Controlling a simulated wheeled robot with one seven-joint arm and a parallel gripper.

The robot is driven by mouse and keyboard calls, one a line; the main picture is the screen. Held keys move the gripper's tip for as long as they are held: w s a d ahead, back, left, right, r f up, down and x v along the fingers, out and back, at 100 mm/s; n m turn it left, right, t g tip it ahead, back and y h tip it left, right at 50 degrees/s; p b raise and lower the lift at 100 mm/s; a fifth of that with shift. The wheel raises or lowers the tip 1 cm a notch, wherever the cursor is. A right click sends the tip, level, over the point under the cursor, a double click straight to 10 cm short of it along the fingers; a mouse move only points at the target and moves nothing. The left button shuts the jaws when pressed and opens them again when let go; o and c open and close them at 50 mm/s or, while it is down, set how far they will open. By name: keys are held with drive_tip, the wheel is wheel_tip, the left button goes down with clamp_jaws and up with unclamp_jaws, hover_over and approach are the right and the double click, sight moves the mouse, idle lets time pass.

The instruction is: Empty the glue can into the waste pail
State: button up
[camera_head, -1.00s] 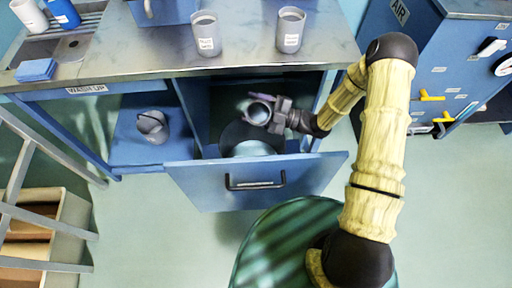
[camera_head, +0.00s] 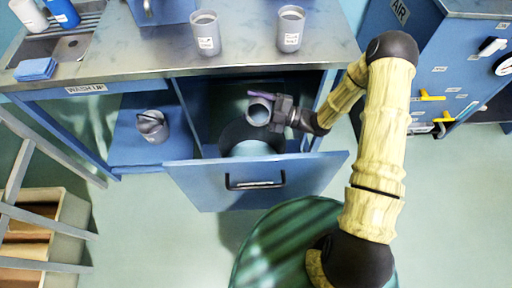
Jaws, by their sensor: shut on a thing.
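My gripper (camera_head: 279,112) is shut on a grey can (camera_head: 258,113), taken to be the glue can. A purple strip shows along the can's upper side. The can is tipped well over, its round mouth turned left and toward the camera. It hangs over a dark round pail (camera_head: 229,135) with a pale inside, which sits in the open drawer. The pail looks like the waste pail; no label on it can be read. I cannot see any glue leaving the can or tell how much is inside it.
The drawer front (camera_head: 205,185) stands pulled out below the counter. Two labelled grey cups (camera_head: 206,38) (camera_head: 289,35) stand on the counter. A grey lidded can (camera_head: 152,126) is on the lower shelf. A blue cabinet (camera_head: 440,75) stands at right.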

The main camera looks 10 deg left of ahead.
drive_tip(key=shift+f+n+b, duration=0.2)
drive_tip(key=shift+n+b, duration=0.15)
drive_tip(key=shift+n, duration=0.35)
drive_tip(key=shift+f+n+b, duration=0.15)
drive_tip(key=shift+n+b, duration=0.2)
drive_tip(key=shift+n, duration=0.35)
idle(0.4)
drive_tip(key=shift+g, duration=0.3)
drive_tip(key=shift+s+a, duration=0.15)
drive_tip(key=shift+w+d+n, duration=0.2)
drive_tip(key=shift+d+n, duration=0.1)
drive_tip(key=shift+s+a, duration=0.15)
drive_tip(key=shift+s, duration=0.1)
drive_tip(key=shift+b, duration=0.3)
drive_tip(key=shift+s+r+n, duration=0.15)
drive_tip(key=shift+s+n, duration=0.1)
drive_tip(key=shift+n, duration=0.25)
drive_tip(key=shift+s+r+n+b, duration=0.1)
drive_tip(key=shift+r+n+b, duration=0.05)
drive_tip(key=shift+n+b, duration=0.2)
